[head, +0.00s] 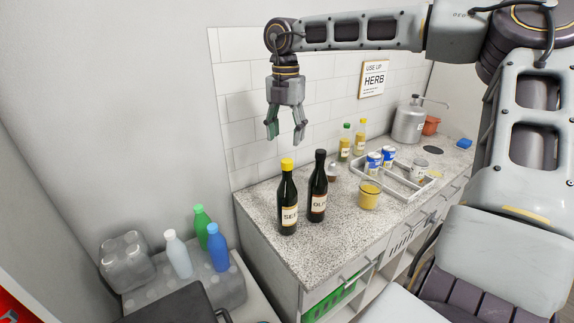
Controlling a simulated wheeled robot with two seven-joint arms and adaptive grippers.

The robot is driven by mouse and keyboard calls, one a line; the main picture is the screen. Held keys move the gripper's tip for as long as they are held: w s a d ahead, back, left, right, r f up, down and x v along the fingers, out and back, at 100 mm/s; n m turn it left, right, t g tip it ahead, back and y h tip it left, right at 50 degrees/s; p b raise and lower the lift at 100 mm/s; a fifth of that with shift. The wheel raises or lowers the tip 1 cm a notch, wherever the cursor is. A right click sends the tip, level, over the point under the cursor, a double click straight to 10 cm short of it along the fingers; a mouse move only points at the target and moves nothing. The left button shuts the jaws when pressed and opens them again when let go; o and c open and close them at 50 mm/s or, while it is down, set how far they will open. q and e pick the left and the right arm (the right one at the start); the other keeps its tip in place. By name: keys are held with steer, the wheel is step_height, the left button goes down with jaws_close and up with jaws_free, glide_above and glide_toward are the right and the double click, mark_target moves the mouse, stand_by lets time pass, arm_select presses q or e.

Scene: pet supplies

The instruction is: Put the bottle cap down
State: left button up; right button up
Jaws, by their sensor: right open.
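My right gripper (285,137) points downward with its fingers spread and nothing between them. It is in the air in front of the tiled wall, just above a dark bottle (288,196) with a pale label in the picture. A yellow bottle cap (287,164) sits on top of that upright bottle, apart from the fingertips. A second dark bottle (318,188) with a dark top stands upright to its right. My left gripper is not in view.
The speckled counter (290,250) is bare in front of the bottles. A yellow cup (369,195), a divided tray (405,191) with cans, and a metal dispenser (408,126) are farther right. Several plastic bottles, including a green one (202,226), stand at lower left.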

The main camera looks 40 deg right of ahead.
mark_target(287, 160)
steer(key=shift+f, duration=1.35)
steer(key=shift+s+f+p, duration=0.15)
steer(key=shift+f+p, duration=0.1)
steer(key=shift+f, duration=1.05)
steer(key=shift+s+f+p, duration=0.1)
steer(key=shift+f+p, duration=0.1)
steer(key=shift+f, duration=1.1)
steer(key=c, duration=0.9)
